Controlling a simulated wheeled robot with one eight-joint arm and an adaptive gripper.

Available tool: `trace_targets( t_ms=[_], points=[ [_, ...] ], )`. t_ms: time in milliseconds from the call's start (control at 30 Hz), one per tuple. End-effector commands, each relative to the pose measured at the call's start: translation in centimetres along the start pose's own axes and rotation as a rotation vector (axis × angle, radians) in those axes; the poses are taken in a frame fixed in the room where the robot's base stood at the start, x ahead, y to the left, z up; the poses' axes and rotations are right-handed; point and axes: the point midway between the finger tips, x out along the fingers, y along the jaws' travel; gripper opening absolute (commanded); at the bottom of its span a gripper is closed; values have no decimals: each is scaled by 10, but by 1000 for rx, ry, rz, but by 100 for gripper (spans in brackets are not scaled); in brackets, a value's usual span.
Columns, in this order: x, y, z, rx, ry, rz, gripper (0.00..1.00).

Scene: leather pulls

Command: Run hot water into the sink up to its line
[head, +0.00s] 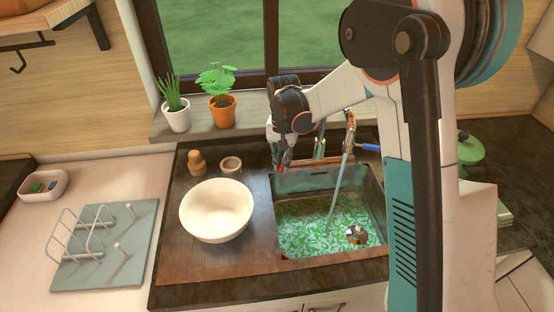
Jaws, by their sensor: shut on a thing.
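The sink (282,246) is set into the dark counter. Water with green and white reflections (305,228) covers its bottom. A stream (338,188) runs from the spout (350,130) down into it. A round metal piece (357,235) shows at the right of the basin. A blue tap handle (368,147) sticks out right of the spout. My gripper (280,165) is at the sink's back left corner, shut on a small red tap handle (281,170), mostly hidden by the fingers. I cannot make out the fill line.
A cream bowl (216,210) stands left of the sink, with a wooden shaker (197,163) and a small cup (231,166) behind it. Two potted plants stand on the sill. A dish rack (104,245) lies at left.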

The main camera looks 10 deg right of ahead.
Motion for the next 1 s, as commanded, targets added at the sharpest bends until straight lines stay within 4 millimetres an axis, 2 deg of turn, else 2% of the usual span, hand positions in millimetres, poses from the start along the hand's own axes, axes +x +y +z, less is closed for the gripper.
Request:
trace_targets(
  t_ms=[333,900,933,1000],
  points=[
    [0,11,-2,-151,1,0,0],
    [-1,13,-2,-181,1,-1,0],
    [-1,13,-2,-181,1,-1,18],
    [-1,13,-2,-181,1,-1,34]
  ],
)
